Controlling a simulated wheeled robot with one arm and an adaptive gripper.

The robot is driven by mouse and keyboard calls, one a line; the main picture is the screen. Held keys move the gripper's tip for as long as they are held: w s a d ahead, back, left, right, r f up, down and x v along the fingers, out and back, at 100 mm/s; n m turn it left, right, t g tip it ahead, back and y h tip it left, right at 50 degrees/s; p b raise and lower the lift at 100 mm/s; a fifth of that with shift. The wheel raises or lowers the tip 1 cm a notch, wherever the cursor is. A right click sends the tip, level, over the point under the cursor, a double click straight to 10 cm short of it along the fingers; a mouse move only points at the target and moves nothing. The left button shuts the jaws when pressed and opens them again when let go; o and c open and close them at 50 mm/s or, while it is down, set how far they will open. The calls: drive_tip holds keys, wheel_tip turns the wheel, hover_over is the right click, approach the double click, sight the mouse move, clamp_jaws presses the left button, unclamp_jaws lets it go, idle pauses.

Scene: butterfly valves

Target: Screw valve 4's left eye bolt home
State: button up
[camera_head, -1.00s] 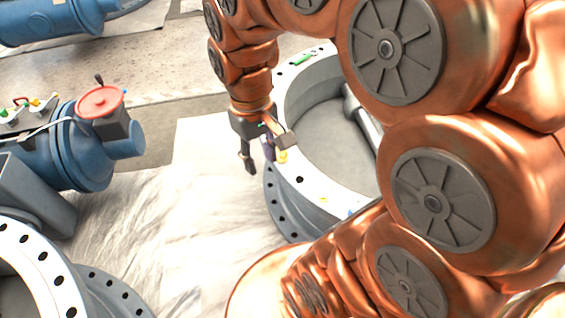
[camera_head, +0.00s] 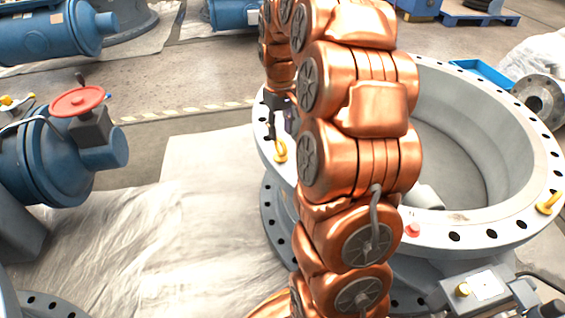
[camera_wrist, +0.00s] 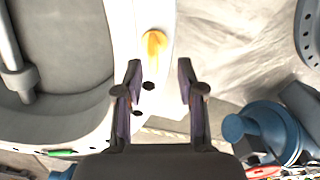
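The large grey valve body (camera_head: 461,240) stands right of centre with a ring flange full of holes. A yellow eye bolt (camera_head: 280,151) stands at the left side of its flange, and a second yellow eye bolt (camera_head: 551,202) is at the right side. In the wrist view the left eye bolt (camera_wrist: 154,45) is just beyond the fingertips, roughly between their lines. My gripper (camera_wrist: 160,76) is open, with its two fingers apart and nothing between them. In the head view my gripper (camera_head: 277,118) is partly hidden by my arm, just behind the left eye bolt. The bolt's thread is not visible.
A blue actuator (camera_head: 60,165) with a red handwheel (camera_head: 78,101) stands at the left. A small red piece (camera_head: 412,229) sits on the flange's near side. A grey box (camera_head: 487,289) is at the lower right. The pale floor sheet (camera_head: 200,230) left of the valve is clear.

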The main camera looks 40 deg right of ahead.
sight(282, 157)
drive_tip(key=shift+w+d+f, duration=0.2)
drive_tip(key=shift+d+f, duration=0.35)
drive_tip(key=shift+f, duration=0.3)
drive_tip(key=shift+f+b, duration=1.15)
drive_tip(key=shift+f, duration=2.45)
drive_tip(key=shift+c, duration=0.2)
clamp_jaws()
